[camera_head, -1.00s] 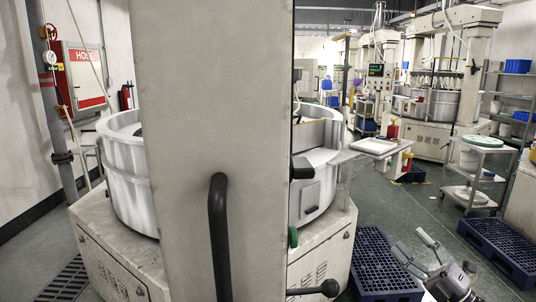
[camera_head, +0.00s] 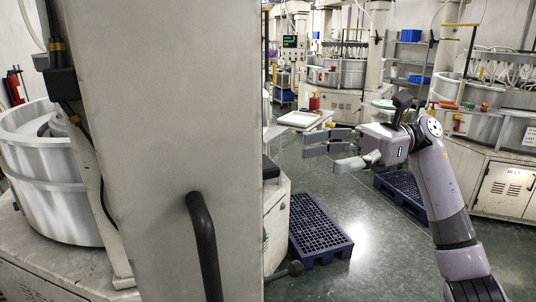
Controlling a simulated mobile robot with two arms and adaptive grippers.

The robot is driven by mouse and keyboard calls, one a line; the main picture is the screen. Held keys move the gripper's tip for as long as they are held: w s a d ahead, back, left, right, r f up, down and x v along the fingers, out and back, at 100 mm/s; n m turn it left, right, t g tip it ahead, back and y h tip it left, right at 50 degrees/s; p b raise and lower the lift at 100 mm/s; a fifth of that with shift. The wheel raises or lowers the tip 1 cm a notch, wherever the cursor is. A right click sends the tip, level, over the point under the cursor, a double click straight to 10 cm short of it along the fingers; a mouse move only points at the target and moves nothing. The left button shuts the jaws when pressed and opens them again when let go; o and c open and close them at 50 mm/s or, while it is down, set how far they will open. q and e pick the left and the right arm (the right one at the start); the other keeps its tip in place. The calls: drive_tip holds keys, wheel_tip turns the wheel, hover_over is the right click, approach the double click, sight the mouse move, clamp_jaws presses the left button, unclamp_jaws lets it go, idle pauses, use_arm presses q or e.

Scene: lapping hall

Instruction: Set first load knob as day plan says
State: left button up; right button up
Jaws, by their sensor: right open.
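My right gripper (camera_head: 334,147) is at the right of the head view, its arm coming up from the lower right. Its fingers point left, apart and empty, in the air over the aisle. No load knob and no day plan can be made out. A large pale machine column (camera_head: 160,130) fills the left half and hides much of the machine behind it. A black bar handle (camera_head: 205,245) is on the column's face, well left of my gripper and apart from it. My left gripper does not show.
A round metal tub (camera_head: 55,190) is left of the column. A dark blue pallet (camera_head: 318,230) lies on the floor below my gripper. A small table (camera_head: 300,119) stands beyond the column. Other machines line the back and right.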

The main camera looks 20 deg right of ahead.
sight(269, 160)
drive_tip(key=a+p, duration=0.1)
drive_tip(key=a, duration=0.2)
drive_tip(key=s+a+p, duration=0.1)
drive_tip(key=a, duration=0.3)
drive_tip(key=a+p, duration=0.2)
drive_tip(key=a, duration=0.1)
drive_tip(key=shift+s+a, duration=0.2)
drive_tip(key=shift+a, duration=0.1)
drive_tip(key=shift+c, duration=0.5)
drive_tip(key=c, duration=1.1)
